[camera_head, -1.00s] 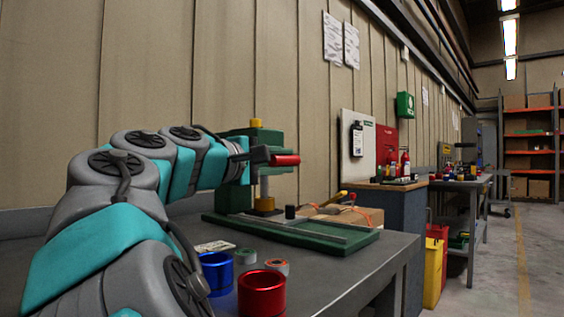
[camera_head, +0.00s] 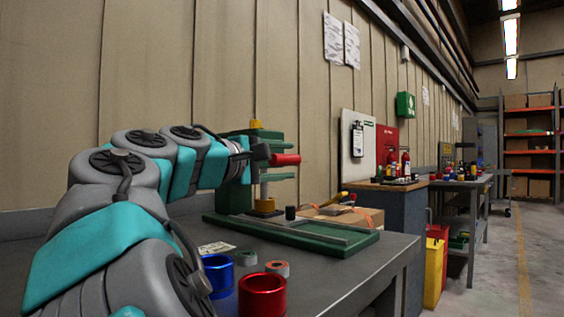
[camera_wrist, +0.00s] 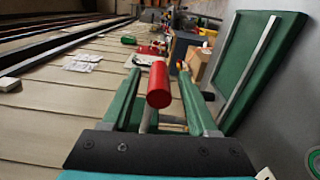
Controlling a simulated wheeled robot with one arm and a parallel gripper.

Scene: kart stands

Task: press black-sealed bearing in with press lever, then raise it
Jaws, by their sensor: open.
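The green arbor press (camera_head: 236,196) stands on the grey bench against the wall. Its red lever handle (camera_head: 285,160) points right, roughly level. My gripper (camera_head: 292,160) is open, its green fingers above and below the handle. In the wrist view the handle (camera_wrist: 158,85) lies between the spread fingers, with gaps on both sides. A yellow cap (camera_head: 255,124) tops the press. A yellow piece (camera_head: 264,205) sits beneath the ram. I cannot make out the black-sealed bearing; whether it is inside the yellow piece is hidden.
A blue cup (camera_head: 217,273), a red cup (camera_head: 262,296), a green-rimmed ring (camera_head: 245,257) and an orange-rimmed ring (camera_head: 277,268) stand at the bench front. A small black cylinder (camera_head: 290,212) is by the press base. A cardboard box (camera_head: 348,215) sits behind.

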